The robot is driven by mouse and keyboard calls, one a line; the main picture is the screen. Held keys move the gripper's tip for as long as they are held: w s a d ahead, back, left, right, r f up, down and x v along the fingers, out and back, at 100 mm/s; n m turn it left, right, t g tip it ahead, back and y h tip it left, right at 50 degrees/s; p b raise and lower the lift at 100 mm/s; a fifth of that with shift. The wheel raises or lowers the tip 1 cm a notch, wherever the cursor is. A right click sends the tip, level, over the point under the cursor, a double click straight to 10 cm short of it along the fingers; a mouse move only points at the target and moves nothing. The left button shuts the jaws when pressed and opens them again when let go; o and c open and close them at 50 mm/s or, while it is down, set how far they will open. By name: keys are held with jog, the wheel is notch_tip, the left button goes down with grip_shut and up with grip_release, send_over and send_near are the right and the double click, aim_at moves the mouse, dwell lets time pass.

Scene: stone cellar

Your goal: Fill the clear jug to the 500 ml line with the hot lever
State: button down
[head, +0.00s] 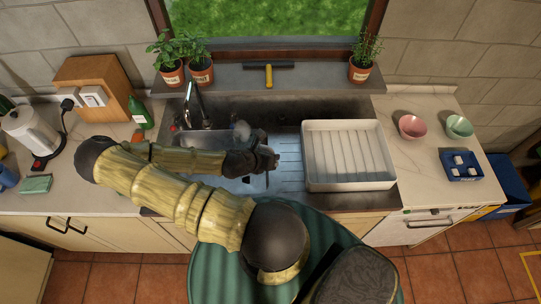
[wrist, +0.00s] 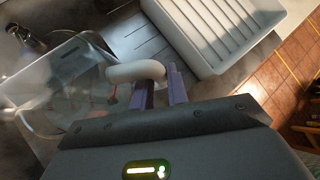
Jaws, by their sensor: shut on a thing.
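My gripper (head: 265,160) is over the sink and shut on the pale handle of the clear jug. In the wrist view its purple fingers (wrist: 160,92) close at the end of that handle (wrist: 135,71). The jug's see-through body (wrist: 92,98) shows red marks; its water level cannot be made out. The hot lever cannot be made out clearly.
A white ribbed drying tray (head: 347,124) stands to the right of the jug. A green bottle (head: 140,112) and a white kettle (head: 25,128) stand left. Pots (head: 173,75) line the sill.

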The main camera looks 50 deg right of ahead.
jog(key=shift+w+n+g+h+p, duration=0.1)
jog(key=shift+n+g+h+p, duration=0.35)
jog(key=shift+g, duration=0.55)
dwell(1.4)
jog(key=shift+w+r+n+g, duration=0.2)
jog(key=shift+r+n+g, duration=0.15)
jog(key=shift+g, duration=0.15)
dwell(1.7)
jog(key=shift+w+a+r+n+g+h+p, duration=0.15)
jog(key=shift+w+n+g+h+p, duration=0.25)
jog(key=shift+g, duration=0.2)
dwell(2.4)
jog(key=shift+r, duration=0.1)
jog(key=shift+s, duration=0.15)
